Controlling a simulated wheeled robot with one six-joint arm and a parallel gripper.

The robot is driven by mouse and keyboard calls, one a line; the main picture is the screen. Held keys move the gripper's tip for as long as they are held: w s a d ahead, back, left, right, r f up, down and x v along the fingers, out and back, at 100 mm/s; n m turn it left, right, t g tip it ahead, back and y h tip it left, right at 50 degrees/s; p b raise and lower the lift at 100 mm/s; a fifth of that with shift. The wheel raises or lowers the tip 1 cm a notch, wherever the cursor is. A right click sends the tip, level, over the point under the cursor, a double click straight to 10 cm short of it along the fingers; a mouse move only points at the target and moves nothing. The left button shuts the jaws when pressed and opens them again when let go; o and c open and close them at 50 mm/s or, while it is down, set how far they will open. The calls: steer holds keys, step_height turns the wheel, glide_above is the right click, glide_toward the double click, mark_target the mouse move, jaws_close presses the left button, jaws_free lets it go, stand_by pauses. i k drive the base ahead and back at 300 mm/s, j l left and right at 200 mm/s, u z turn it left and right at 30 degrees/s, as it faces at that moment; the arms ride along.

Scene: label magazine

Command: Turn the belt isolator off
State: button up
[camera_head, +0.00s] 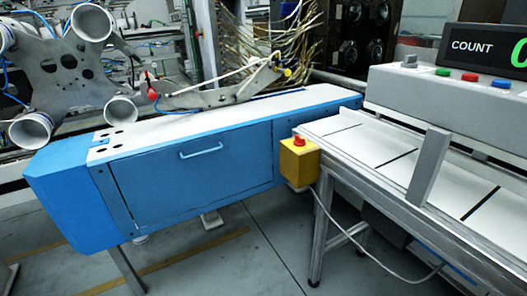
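The belt isolator looks to be the yellow box (299,163) with a red knob (299,141) on its top. It is fixed at the near left end of the conveyor (374,160), beside the blue cabinet. A grey cable (338,222) runs from the box down to the right. The knob is too small here to tell which way it is turned. My gripper does not show in this view.
The blue cabinet (190,174) with a handle stands left of the box. A grey upright plate (428,166) rises from the conveyor's near side. A console with coloured buttons (470,78) and a COUNT display (487,47) stands behind. Floor is open in front.

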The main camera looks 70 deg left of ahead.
mark_target(299, 142)
steer(key=u, duration=1.55)
